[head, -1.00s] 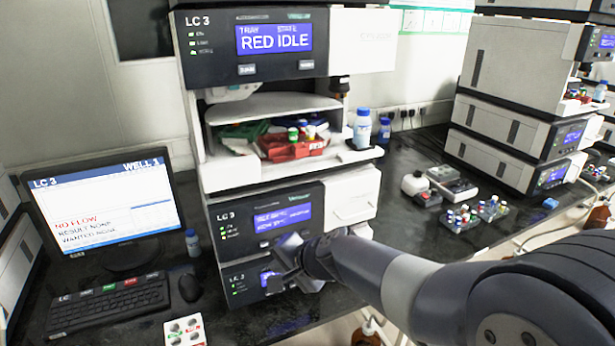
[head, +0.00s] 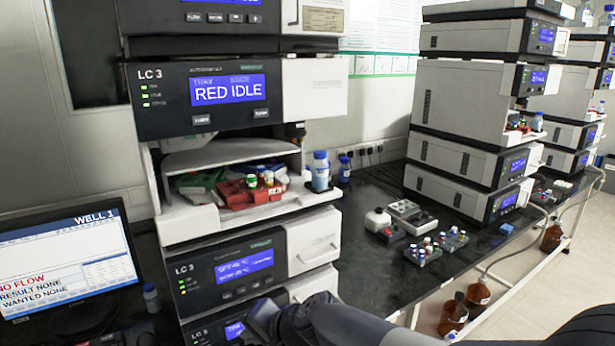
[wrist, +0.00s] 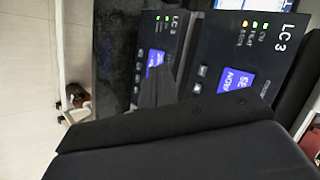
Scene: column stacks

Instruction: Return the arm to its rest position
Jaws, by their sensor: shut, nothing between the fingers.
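My gripper (wrist: 155,94) shows in the wrist view as a dark shape in front of the lower LC 3 modules, shut and empty. In the head view my dark arm crosses the bottom edge, in front of the lowest LC 3 module (head: 233,329), and the gripper end is partly cut off by the frame. The LC 3 column stack (head: 310,238) stands behind it. Its upper module's display (head: 228,90) reads RED IDLE. In the open bay below, a red tray (head: 246,190) holding a few vials sits on the shelf.
A monitor (head: 70,262) reading NO FLOW stands at the left. A blue-capped bottle (head: 320,172) stands on the bay's right ledge. Vial racks (head: 425,250) lie on the dark bench to the right, before another stack (head: 460,160). Brown bottles (head: 453,316) sit below the bench.

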